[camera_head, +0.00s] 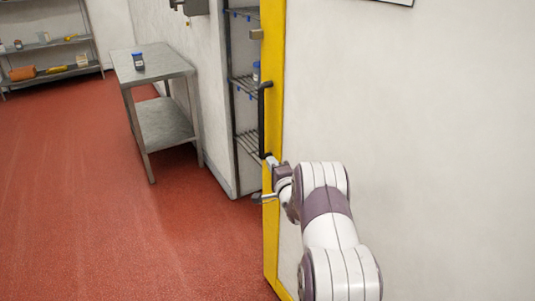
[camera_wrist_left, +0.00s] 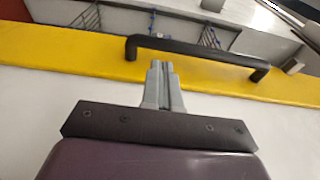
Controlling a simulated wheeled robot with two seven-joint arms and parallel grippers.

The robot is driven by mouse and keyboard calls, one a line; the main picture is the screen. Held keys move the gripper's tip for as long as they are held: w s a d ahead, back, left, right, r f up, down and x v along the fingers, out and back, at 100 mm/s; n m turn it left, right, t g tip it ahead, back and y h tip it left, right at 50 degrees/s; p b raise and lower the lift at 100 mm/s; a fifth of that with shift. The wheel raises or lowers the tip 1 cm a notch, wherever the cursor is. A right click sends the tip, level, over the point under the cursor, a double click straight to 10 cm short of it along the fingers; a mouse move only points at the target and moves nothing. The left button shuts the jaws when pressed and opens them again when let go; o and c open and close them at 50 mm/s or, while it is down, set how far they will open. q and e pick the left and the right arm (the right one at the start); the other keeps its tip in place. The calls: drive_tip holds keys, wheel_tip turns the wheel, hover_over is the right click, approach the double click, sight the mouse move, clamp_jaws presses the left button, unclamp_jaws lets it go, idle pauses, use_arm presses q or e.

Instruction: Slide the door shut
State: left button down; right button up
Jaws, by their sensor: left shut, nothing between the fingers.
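The door (camera_head: 400,120) is a large white panel with a yellow edge strip (camera_head: 272,60) on its left side. A black bar handle (camera_head: 264,120) stands upright on the yellow strip. Left of the strip is an open gap that shows wire shelves (camera_head: 245,85) inside. My left gripper (camera_head: 268,164) is at the lower end of the handle. In the left wrist view its fingers (camera_wrist_left: 160,68) are together and empty, pointing at the handle (camera_wrist_left: 195,50) in front of the yellow strip; I cannot tell whether they touch it. My right gripper is out of view.
A steel table (camera_head: 150,65) with a dark blue-lidded jar (camera_head: 138,62) stands to the left by the wall. A rack (camera_head: 50,60) with several items is at the far left. The red floor (camera_head: 100,220) between is clear.

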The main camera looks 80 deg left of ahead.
sight(263, 148)
use_arm(q)
drive_tip(key=a, duration=0.4)
drive_tip(key=s+a, duration=0.1)
drive_tip(key=a, duration=0.1)
drive_tip(key=shift+s+a, duration=0.1)
drive_tip(key=shift+a, duration=0.15)
